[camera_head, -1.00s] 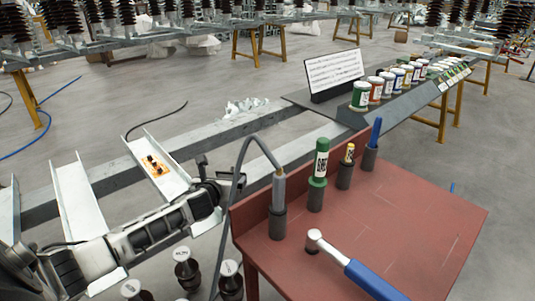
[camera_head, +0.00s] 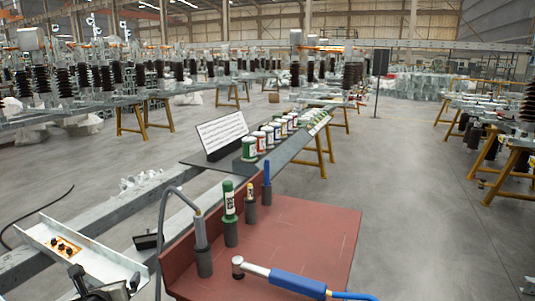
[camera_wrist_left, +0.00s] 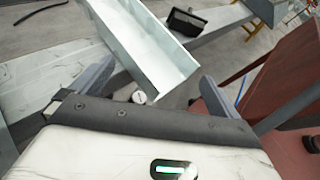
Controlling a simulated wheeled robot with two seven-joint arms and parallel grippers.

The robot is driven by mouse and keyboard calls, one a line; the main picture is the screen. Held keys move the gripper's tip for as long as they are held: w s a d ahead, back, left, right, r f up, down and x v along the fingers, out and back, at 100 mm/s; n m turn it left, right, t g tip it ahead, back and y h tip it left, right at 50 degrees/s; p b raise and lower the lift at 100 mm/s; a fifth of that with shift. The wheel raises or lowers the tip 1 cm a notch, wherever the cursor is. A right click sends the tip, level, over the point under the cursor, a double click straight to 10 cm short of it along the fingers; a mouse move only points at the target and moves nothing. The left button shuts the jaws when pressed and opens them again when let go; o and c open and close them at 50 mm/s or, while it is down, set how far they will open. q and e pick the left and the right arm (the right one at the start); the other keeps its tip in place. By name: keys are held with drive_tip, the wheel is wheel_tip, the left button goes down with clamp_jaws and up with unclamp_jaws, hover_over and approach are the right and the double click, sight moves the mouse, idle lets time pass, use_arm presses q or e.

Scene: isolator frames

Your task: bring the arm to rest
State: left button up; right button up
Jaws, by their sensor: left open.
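My left gripper (camera_head: 105,281) is at the bottom left of the head view, and only its end shows there. In the left wrist view my left gripper (camera_wrist_left: 152,84) has its two fingers spread wide, with nothing held between them. A pale metal channel (camera_wrist_left: 140,45) lies beyond the fingers. In the head view the channel (camera_head: 100,262) holds a small orange part (camera_head: 66,247), and the gripper is by its near end. My right gripper is not in view.
A red table (camera_head: 300,232) stands right of the gripper, with several upright tools in holders and a blue-handled tool (camera_head: 297,281) on it. A grey beam (camera_head: 130,205) runs behind. Paint cans (camera_head: 249,149) stand farther back.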

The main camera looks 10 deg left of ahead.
use_arm(q)
drive_tip(key=s+d+f+n+g+h, duration=0.1)
drive_tip(key=s+d+f+n+g, duration=0.15)
drive_tip(key=s+d+n, duration=0.45)
drive_tip(key=s+d+f+n+g+h, duration=0.25)
drive_tip(key=s+d+n, duration=0.25)
drive_tip(key=d+n, duration=0.3)
drive_tip(key=s+d+r+n+g+h, duration=0.1)
drive_tip(key=s+d+r+n+g, duration=0.1)
drive_tip(key=s+d+n, duration=0.5)
drive_tip(key=s+d+r+n+g+h, duration=0.1)
drive_tip(key=s+d+n, duration=0.3)
drive_tip(key=s, duration=0.5)
drive_tip(key=w+d+f+n+t+h, duration=0.1)
drive_tip(key=w+d+f+t+h, duration=0.2)
drive_tip(key=w+d+f+t, duration=0.1)
drive_tip(key=w+d+t, duration=0.1)
drive_tip(key=w+t, duration=0.1)
drive_tip(key=shift+w+d+f+t, duration=0.2)
drive_tip(key=shift+d+f+t, duration=0.05)
drive_tip(key=shift+d+t, duration=0.05)
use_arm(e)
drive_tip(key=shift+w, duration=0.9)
